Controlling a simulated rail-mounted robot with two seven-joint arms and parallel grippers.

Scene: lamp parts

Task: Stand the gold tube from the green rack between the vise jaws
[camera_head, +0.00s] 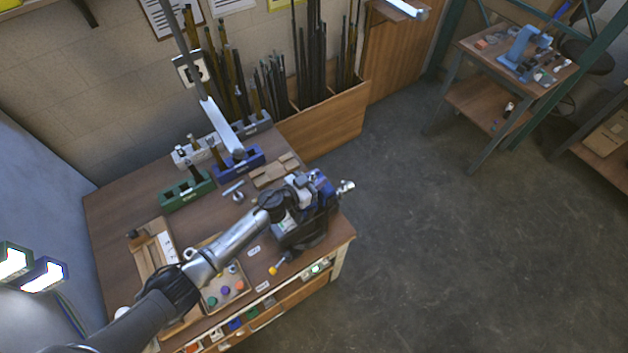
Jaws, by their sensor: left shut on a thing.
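The green rack (187,193) stands on the left of the workbench, with a dark piece upright at its back edge. The blue vise (322,190) stands at the bench's right corner, with a silver handle end at its right. My left arm reaches in from lower left, and its gripper (298,198) is at the vise, over or beside the jaws. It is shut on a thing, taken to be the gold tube. The tube itself is hidden by the gripper and the vise, so its tilt and contact with the jaws cannot be told. My right gripper is out of view.
A blue rack (238,162) and a pale rack (195,151) stand behind the green one. A wooden block (275,171) lies behind the vise. A tray with coloured pieces (224,287) lies near my left forearm. Open floor is to the right.

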